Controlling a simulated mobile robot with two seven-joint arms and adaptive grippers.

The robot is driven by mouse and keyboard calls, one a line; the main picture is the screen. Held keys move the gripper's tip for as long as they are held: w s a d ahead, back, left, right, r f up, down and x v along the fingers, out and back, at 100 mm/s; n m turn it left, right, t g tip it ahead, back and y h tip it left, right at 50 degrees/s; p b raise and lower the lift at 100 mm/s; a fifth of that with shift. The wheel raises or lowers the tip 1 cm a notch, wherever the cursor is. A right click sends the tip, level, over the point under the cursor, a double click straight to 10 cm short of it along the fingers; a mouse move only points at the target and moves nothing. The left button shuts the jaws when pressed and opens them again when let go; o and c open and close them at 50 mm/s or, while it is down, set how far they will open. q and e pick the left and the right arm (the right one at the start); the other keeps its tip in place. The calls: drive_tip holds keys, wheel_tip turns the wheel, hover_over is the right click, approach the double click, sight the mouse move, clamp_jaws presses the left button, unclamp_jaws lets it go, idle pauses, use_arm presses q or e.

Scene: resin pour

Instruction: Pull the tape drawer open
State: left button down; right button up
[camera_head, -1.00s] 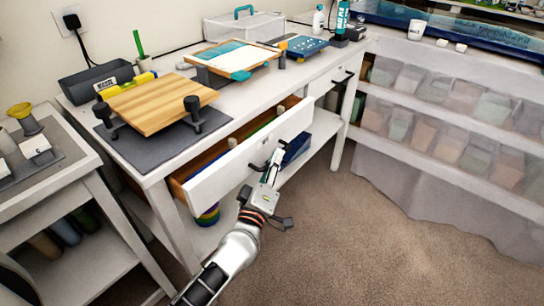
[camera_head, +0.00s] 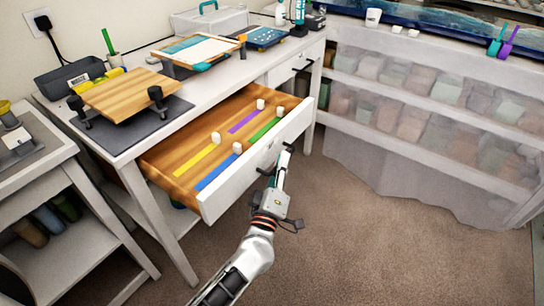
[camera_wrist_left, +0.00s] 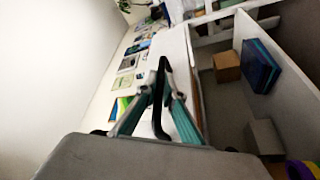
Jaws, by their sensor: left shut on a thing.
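The tape drawer (camera_head: 232,190) under the white workbench stands well open, its white front pulled away from the bench. Inside it lie yellow, blue, purple and green strips, each with a small white roll at its end. My left gripper (camera_head: 284,156) is at the front of the drawer, shut on its black handle (camera_head: 264,171). In the left wrist view the black handle (camera_wrist_left: 160,98) passes between the two teal-padded fingers of the left gripper (camera_wrist_left: 163,92). The fingers partly hide the handle in the head view. My right gripper is not in view.
A second drawer (camera_head: 288,70) with a black handle is shut to the right. On the bench, a wooden board (camera_head: 128,92) stands on a dark mat. A side table (camera_head: 75,150) is at the left, clear-fronted shelving at the right. Carpet (camera_head: 380,240) in front is free.

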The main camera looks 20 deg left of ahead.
use_arm(q)
drive_tip(key=shift+s+d+f, duration=0.1)
drive_tip(key=shift+s+d, duration=0.15)
drive_tip(key=shift+d, duration=0.35)
drive_tip(key=shift+s+d+r, duration=0.1)
drive_tip(key=shift+s+d, duration=0.1)
drive_tip(key=shift+d, duration=0.4)
drive_tip(key=shift+s+d+f, duration=0.1)
drive_tip(key=shift+s+d, duration=0.15)
drive_tip(key=shift+d, duration=0.35)
drive_tip(key=c, duration=2.2)
unclamp_jaws()
drive_tip(key=shift+o, duration=0.2)
drive_tip(key=v, duration=1.2)
drive_tip(key=shift+s, duration=0.1)
